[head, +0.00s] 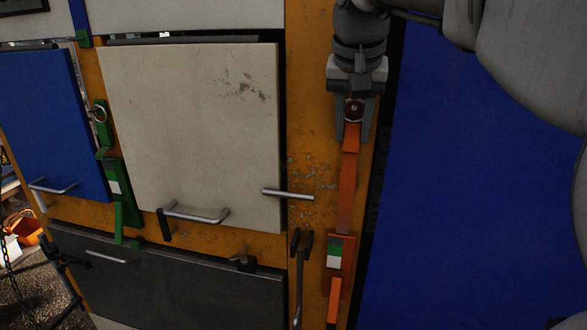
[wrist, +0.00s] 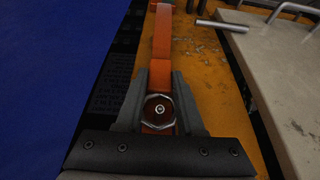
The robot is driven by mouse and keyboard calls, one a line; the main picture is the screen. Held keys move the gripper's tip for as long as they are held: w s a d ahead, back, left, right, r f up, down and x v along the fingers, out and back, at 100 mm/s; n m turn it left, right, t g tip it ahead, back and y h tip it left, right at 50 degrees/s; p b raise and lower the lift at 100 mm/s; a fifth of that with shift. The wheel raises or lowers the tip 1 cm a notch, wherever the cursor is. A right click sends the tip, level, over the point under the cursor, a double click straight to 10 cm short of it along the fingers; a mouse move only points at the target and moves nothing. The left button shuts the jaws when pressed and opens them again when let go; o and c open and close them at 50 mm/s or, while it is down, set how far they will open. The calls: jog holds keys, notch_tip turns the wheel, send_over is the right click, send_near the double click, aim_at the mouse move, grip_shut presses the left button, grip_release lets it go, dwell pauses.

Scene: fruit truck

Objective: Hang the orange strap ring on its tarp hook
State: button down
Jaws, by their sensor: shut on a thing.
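The orange strap (head: 346,190) runs straight up the rust-marked orange panel from its buckle (head: 340,255). My gripper (head: 353,128) points down at the strap's upper end and is shut on the ring there. In the wrist view, the silver ring (wrist: 159,112) sits between the two fingers, with a round bolt-like centre inside it. The strap (wrist: 162,45) leads away from the fingers. No separate tarp hook for this strap can be made out; my gripper and wrist cover the panel above. I cannot tell whether the ring is around a hook.
A cream door (head: 200,130) with a silver handle (head: 197,214) is at left. A silver latch bar (head: 288,194) sticks out near the strap. A green strap (head: 118,180) with a ring (head: 98,114) is further left.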

jog(key=shift+c, duration=2.2)
grip_release()
jog(key=v, duration=1.7)
jog(key=s+f+n+b, duration=0.1)
jog(key=s+f, duration=0.3)
jog(key=f, duration=0.9)
jog(key=s+d+f+n+t+y+b, duration=0.1)
jog(key=s+f+b, duration=0.3)
jog(key=f, duration=1)
jog(key=s+d+f+n+b, duration=0.1)
jog(key=s+f, duration=0.5)
jog(key=f, duration=0.7)
jog(key=shift+s+f+n+b, duration=0.2)
jog(key=shift+n+b, duration=0.1)
jog(key=shift+b, duration=0.45)
